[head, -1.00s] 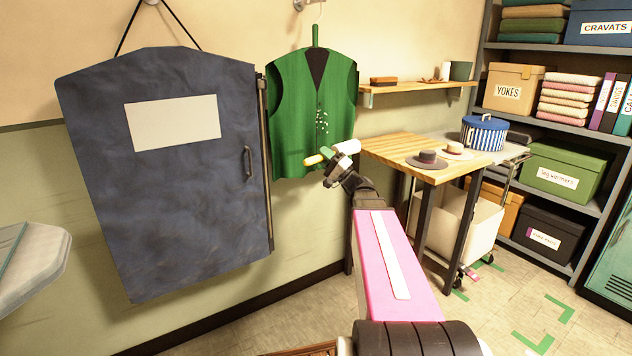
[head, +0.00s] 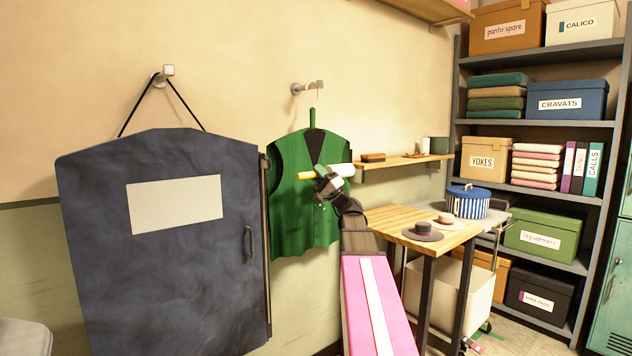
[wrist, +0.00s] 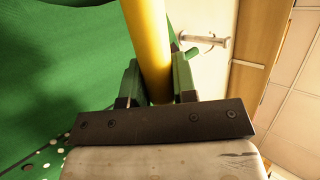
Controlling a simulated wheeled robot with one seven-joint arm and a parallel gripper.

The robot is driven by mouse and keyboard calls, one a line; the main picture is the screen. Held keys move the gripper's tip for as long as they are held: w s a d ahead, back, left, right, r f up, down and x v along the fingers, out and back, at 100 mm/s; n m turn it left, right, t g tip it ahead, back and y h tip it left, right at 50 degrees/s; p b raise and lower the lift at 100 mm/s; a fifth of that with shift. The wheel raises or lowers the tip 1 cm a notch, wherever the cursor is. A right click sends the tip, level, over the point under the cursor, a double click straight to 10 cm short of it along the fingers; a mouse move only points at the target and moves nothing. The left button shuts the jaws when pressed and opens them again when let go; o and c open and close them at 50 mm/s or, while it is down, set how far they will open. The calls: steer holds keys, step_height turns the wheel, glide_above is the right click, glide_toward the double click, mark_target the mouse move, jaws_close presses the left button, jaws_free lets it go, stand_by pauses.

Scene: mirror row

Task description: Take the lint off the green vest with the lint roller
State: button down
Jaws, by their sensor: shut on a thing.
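The green vest (head: 290,215) hangs on a hanger from a wall hook, with a dark V at its neck. My gripper (head: 322,173) is shut on the handle of the lint roller, in front of the vest's middle. The roller's white head (head: 341,170) points right and its yellow handle (head: 306,175) sticks out left. In the wrist view the yellow handle (wrist: 150,40) runs between my green fingers. White lint specks (wrist: 42,158) show on the vest at the wrist view's lower left. In the head view my gripper hides most of the lint. I cannot tell whether the roller touches the cloth.
A dark blue garment bag (head: 165,260) hangs close on the left. A wall shelf (head: 405,160) and a wooden table (head: 400,225) with two hats (head: 423,232) stand to the right. A grey rack (head: 540,122) of boxes is farther right.

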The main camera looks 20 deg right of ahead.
steer(key=w+a, duration=0.2)
steer(key=w, duration=0.4)
steer(key=shift+w, duration=0.15)
steer(key=shift+w+a, duration=0.35)
steer(key=shift+w, duration=0.25)
stand_by(0.9)
